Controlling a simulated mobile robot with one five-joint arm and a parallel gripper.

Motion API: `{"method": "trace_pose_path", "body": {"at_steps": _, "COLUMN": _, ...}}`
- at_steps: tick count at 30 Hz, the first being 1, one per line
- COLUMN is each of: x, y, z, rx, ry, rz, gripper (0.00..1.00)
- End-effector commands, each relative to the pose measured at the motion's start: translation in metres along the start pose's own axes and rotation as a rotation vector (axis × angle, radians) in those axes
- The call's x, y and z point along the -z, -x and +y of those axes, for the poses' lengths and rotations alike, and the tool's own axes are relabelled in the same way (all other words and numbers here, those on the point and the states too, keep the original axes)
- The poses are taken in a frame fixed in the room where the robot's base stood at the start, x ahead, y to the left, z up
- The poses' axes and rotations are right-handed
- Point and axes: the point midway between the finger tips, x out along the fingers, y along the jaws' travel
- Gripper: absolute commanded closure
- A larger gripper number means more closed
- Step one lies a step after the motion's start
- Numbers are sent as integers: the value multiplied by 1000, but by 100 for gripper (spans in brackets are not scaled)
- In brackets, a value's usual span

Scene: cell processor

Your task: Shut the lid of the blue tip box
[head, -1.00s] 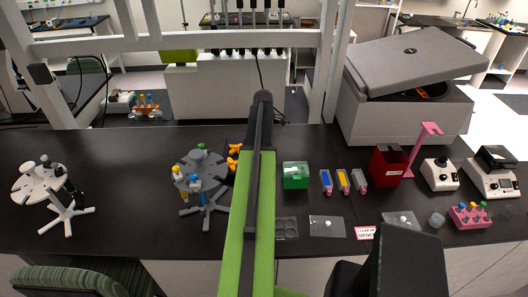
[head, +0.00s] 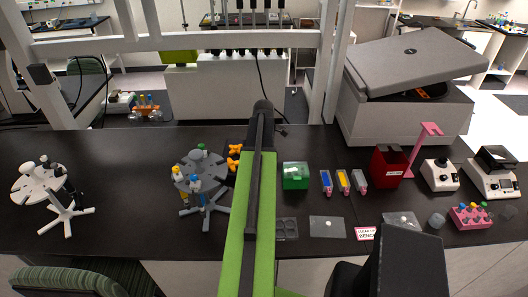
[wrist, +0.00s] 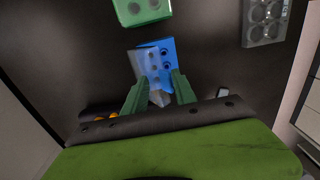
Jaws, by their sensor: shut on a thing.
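The blue tip box (wrist: 170,54) lies on the dark bench in the wrist view, just beyond my fingertips. Its clear lid (wrist: 146,64) is a pale, see-through panel on the left side of the box, standing open at an angle. My gripper (wrist: 158,82) has two green fingers, one on each side of the lid's near part, and they are closed on it. In the head view my own arm hides the box and the fingers.
A green box (wrist: 142,10) stands just beyond the blue tip box; it also shows in the head view (head: 295,176). A clear well plate (wrist: 265,22) lies to the right. Orange pieces (head: 235,151) and a grey tube carousel (head: 201,178) stand left of my arm.

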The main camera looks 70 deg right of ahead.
Motion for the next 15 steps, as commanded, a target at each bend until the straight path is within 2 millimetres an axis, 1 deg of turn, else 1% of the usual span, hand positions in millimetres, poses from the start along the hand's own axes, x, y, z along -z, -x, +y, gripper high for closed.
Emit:
{"method": "trace_pose_path", "body": {"at_steps": 12, "x": 0, "y": 45, "z": -17, "rx": 0, "ry": 0, "rz": 0, "gripper": 73}}
{"method": "trace_pose_path", "body": {"at_steps": 15, "x": 0, "y": 52, "z": -20, "rx": 0, "ry": 0, "rz": 0, "gripper": 73}}
